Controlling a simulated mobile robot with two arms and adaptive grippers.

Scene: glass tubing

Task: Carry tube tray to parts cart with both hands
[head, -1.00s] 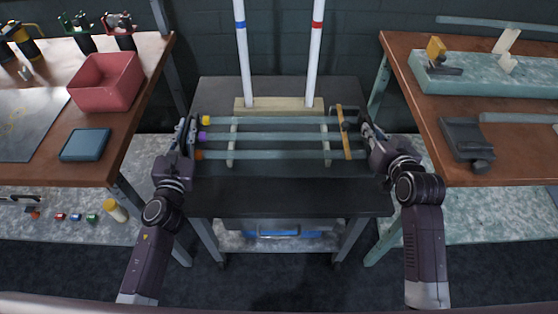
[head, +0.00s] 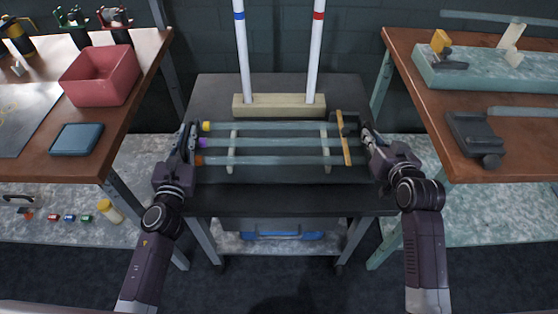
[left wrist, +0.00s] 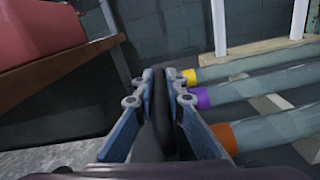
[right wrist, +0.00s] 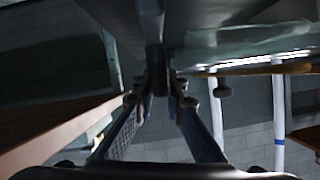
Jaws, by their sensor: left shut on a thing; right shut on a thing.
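The tube tray (head: 280,151) is a dark grey tray with pale cross supports and several long glass tubes lying crosswise. Their left ends are yellow, purple and orange, seen in the left wrist view on the orange-ended tube (left wrist: 222,137). My left gripper (head: 191,137) is shut on the tray's left end. My right gripper (head: 369,136) is shut on its right end. The tray looks level over the black-topped cart (head: 280,203); I cannot tell whether it touches the top. The right wrist view shows my right gripper (right wrist: 158,78) closed at the tray's end.
A wooden block (head: 280,106) with two upright white tubes, banded blue and red, stands behind the tray. A bench with a red bin (head: 101,77) and a blue pad (head: 77,139) is at left. Another wooden bench (head: 425,110) is at right.

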